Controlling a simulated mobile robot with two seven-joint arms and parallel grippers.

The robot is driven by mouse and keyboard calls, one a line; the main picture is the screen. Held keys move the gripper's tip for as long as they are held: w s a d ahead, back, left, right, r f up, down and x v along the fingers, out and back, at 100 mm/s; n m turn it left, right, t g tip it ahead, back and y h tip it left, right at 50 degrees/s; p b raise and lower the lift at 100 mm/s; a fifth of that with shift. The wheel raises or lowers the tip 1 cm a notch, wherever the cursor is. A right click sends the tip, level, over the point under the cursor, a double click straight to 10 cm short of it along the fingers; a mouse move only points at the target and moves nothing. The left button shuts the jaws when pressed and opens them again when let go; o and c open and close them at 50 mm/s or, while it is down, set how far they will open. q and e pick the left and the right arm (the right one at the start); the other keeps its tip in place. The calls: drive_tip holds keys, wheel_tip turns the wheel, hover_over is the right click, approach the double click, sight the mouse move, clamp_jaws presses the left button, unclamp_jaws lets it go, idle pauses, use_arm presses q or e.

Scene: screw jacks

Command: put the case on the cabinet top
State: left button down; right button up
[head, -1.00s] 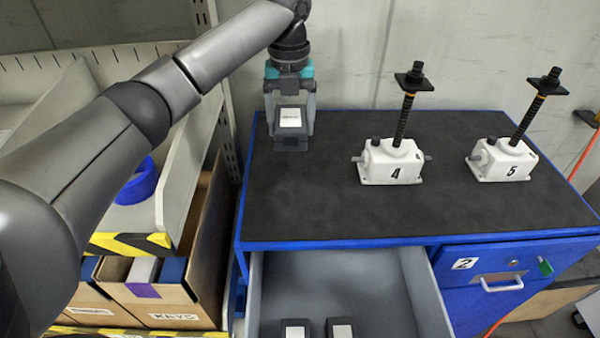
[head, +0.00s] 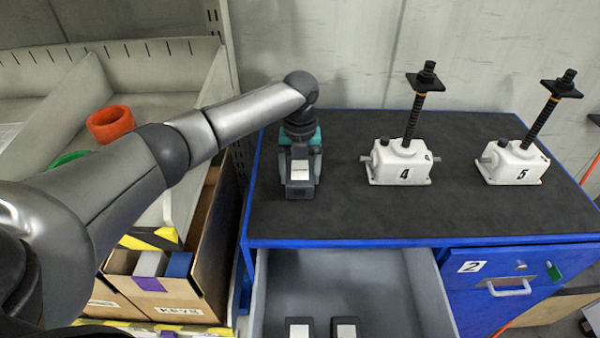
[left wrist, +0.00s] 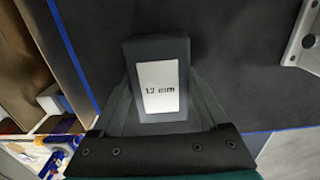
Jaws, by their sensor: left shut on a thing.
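The case is a small dark grey box with a white label (head: 300,189); in the left wrist view (left wrist: 160,48) the label reads "1.2 mm". My left gripper (head: 300,166) is shut on the case, pointing down, with a finger on each side. The cabinet top (head: 350,218) is a black surface with blue edges. The case is over its left part, inside the left edge; I cannot tell whether it touches the surface. My right gripper is not in view.
Below the front edge an open grey drawer (head: 340,280) holds two similar cases (head: 299,333). A shelf with cardboard boxes (head: 205,265) is at left. The top's front middle is clear.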

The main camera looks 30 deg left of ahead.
sight(300, 170)
use_arm(q)
drive_tip(key=shift+f, duration=0.15)
unclamp_jaws()
wheel_tip(300, 170, up, 12)
drive_tip(key=shift+r, duration=0.2)
idle(0.4)
